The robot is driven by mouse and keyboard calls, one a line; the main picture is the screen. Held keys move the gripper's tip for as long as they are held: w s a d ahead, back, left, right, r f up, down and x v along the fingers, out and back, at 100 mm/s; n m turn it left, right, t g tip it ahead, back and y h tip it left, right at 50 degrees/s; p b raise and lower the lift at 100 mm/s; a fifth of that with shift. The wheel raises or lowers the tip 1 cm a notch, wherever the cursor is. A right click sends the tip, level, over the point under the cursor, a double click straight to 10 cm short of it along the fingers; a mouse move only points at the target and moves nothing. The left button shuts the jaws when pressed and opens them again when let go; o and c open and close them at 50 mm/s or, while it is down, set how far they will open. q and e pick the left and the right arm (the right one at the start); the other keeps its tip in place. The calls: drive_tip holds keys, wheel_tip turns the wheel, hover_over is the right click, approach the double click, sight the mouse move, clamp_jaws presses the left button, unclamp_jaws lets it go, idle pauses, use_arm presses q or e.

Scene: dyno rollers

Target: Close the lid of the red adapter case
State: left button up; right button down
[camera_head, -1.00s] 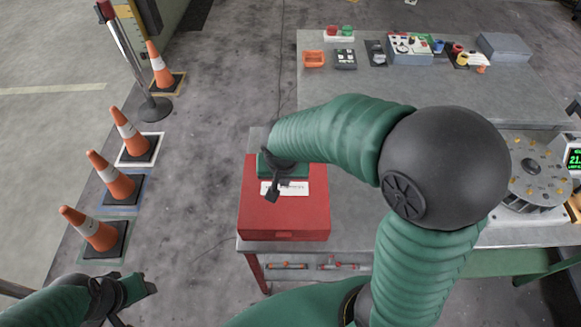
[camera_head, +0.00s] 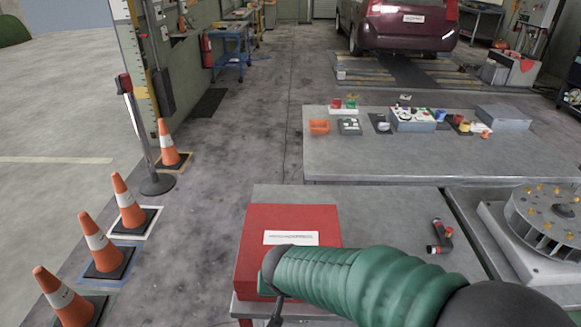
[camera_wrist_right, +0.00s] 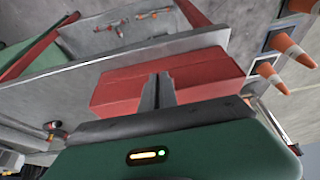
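The red adapter case (camera_head: 268,258) stands at the near left corner of the metal table. Its lid, with a white label (camera_head: 290,238), looks down flat; I see no open gap, though my arm hides part of the front. My right gripper (camera_head: 276,314) hangs at the case's near side, partly hidden by my green arm. In the right wrist view, the gripper's two grey fingers (camera_wrist_right: 158,92) are close together with nothing visible between them, in front of the red case (camera_wrist_right: 205,75). Contact with the case cannot be told. My left gripper is out of view.
A black-and-red elbow piece (camera_head: 440,236) lies on the table (camera_head: 385,210) to the right. A round fixture (camera_head: 545,220) stands farther right. A back table (camera_head: 345,160) holds several small parts. Orange cones (camera_head: 103,248) stand on the floor at left.

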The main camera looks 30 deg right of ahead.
drive_tip(key=shift+s+a+f, duration=0.1)
drive_tip(key=shift+s+f, duration=0.05)
drive_tip(key=shift+f, duration=0.05)
drive_tip(key=shift+s, duration=0.1)
idle(0.5)
drive_tip(key=w+p+v, duration=0.1)
drive_tip(key=p+v, duration=0.7)
drive_tip(key=v, duration=0.9)
wheel_tip(320, 180, down, 14)
drive_tip(key=s+d+n+g+y, duration=0.1)
drive_tip(key=d+n+y, duration=0.1)
drive_tip(key=n, duration=0.4)
drive_tip(key=shift+s, duration=0.3)
